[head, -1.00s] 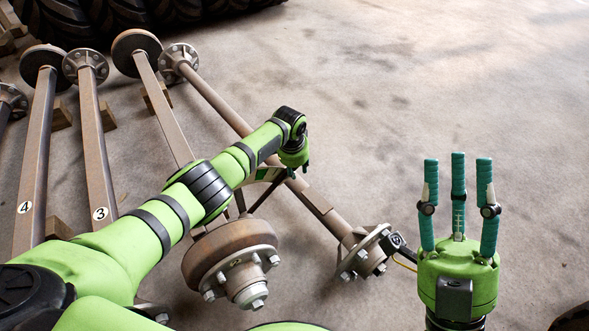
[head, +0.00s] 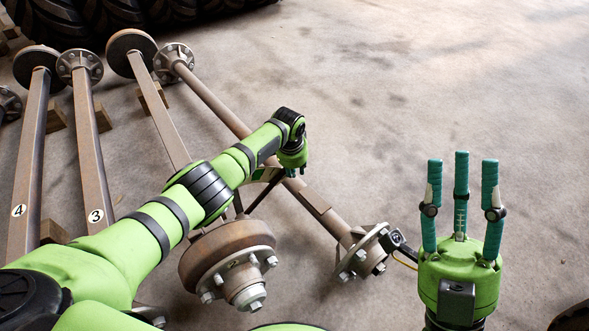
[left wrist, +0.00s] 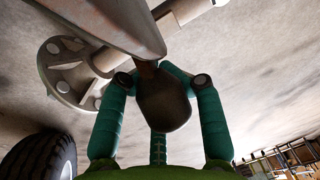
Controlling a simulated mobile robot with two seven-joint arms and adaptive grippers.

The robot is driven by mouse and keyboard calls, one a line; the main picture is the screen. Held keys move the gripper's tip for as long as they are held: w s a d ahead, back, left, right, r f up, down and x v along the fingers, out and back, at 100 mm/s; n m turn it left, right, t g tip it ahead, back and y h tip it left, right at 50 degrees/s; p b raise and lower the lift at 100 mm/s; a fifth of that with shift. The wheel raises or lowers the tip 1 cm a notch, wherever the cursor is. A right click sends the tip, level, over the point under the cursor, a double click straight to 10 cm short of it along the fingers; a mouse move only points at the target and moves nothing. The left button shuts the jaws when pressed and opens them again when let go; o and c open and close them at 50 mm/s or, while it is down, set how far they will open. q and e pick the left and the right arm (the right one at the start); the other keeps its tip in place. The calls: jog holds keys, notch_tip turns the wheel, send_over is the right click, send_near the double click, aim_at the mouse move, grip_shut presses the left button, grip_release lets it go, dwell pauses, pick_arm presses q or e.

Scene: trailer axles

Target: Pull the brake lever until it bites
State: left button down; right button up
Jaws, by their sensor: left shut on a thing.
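The brake lever (left wrist: 163,105) has a dark, rounded end that fills the space between the teal fingers of my left gripper (left wrist: 160,84) in the left wrist view. The fingers are shut on it. In the head view my left gripper (head: 292,157) is above the axles, its fingers mostly hidden behind my own arm. A thin dark bar below it may be the lever. It stands near the rusty drum (head: 222,252) with its studded hub (head: 244,285). My right gripper (head: 462,165) is open and empty, its three fingers pointing up.
Axles marked 4 (head: 30,165) and 3 (head: 91,165) lie at the left on wooden blocks. Another axle's flange (head: 364,253) lies close to my right gripper. Large tyres (head: 130,12) stand at the back. The floor at the upper right is clear.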

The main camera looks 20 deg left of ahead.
pick_arm(q)
jog(key=shift+w+d+r, duration=0.2)
jog(key=shift+w+r, duration=0.35)
jog(key=shift+r, duration=0.05)
jog(key=c, duration=0.9)
grip_release()
jog(key=shift+c, duration=0.2)
jog(key=shift+s+f, duration=0.15)
jog(key=shift+a, duration=0.1)
jog(key=r, duration=0.4)
jog(key=s+r, duration=0.1)
jog(key=r, duration=0.3)
jog(key=s+r, duration=0.1)
jog(key=r, duration=0.2)
jog(key=shift+s+a+r, duration=0.1)
jog(key=shift+s+r, duration=0.15)
jog(key=shift+r, duration=0.15)
